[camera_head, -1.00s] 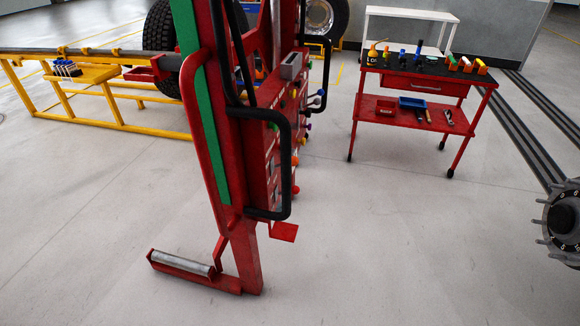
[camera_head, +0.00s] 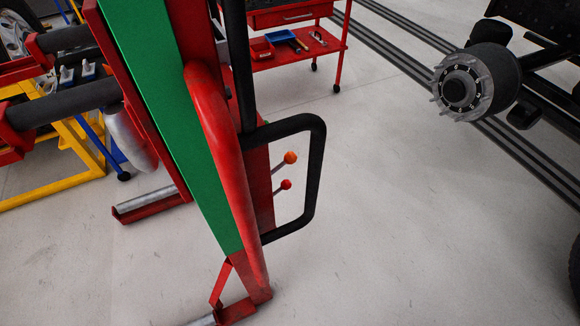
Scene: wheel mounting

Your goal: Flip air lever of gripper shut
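The red and green wheel-lifting device (camera_head: 165,90) stands upright close in front, left of the middle. A black handle loop (camera_head: 318,180) sticks out from its right side. Through the loop show two small levers, one with an orange knob (camera_head: 290,157) and one with a red knob (camera_head: 286,184). I cannot tell which of them, if either, is the air lever. The rest of the control panel is hidden behind the red and green post. My gripper is not in view.
A wheel hub (camera_head: 460,88) with studs is at the upper right on a dark axle. A red tool cart (camera_head: 290,62) stands at the back. A yellow frame (camera_head: 50,185) is at the left. Dark rails (camera_head: 400,55) run across the floor. Floor between device and hub is clear.

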